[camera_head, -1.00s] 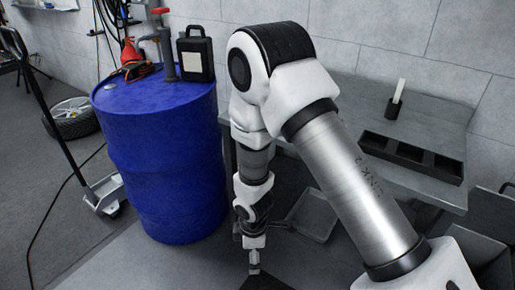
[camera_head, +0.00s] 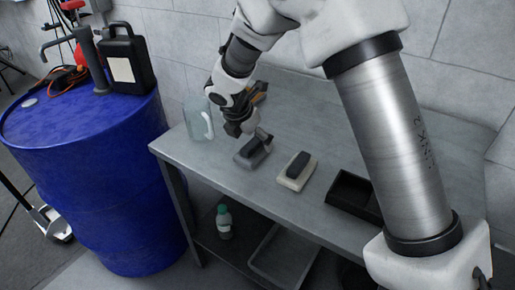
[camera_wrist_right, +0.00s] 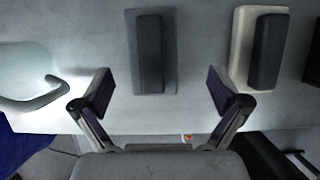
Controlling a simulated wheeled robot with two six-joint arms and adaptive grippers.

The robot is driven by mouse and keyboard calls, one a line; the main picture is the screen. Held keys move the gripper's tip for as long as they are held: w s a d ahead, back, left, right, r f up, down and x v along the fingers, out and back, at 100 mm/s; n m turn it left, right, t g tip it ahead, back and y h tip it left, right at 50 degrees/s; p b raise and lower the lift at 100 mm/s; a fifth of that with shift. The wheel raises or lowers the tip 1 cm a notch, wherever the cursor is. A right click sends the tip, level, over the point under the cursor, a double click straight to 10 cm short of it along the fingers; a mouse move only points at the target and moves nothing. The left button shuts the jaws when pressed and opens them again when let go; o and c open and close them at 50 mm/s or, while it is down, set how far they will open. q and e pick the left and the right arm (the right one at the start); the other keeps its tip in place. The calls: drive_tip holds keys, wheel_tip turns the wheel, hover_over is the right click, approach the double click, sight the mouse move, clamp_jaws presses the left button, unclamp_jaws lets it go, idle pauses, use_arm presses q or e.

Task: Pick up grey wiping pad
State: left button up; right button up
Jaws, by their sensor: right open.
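The grey wiping pad (camera_head: 252,153) lies on the grey workbench (camera_head: 330,120), a flat grey block with a darker grip on top. In the right wrist view the pad (camera_wrist_right: 170,50) lies ahead of and between the open fingers, apart from them. My right gripper (camera_head: 243,130) is above the bench, close over the pad in the head view; in the right wrist view the right gripper (camera_wrist_right: 162,92) is open and empty. A similar pad with a cream base and dark grip (camera_head: 296,170) lies to the right. My left gripper is not in view.
A clear jug (camera_head: 198,118) stands left of the gripper, near the bench corner. A black compartment tray (camera_head: 354,194) lies to the right. A teal-capped bottle (camera_head: 224,222) stands on the lower shelf. A blue drum (camera_head: 95,180) stands left of the bench.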

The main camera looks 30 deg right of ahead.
sight(253, 144)
drive_tip(key=x, duration=0.2)
drive_tip(key=w+x, duration=0.1)
drive_tip(key=x, duration=0.2)
drive_tip(key=shift+b, duration=0.35)
drive_tip(key=shift+s+a+r, duration=0.2)
drive_tip(key=shift+r, duration=0.1)
drive_tip(key=c, duration=1.3)
drive_tip(key=shift+c, duration=0.3)
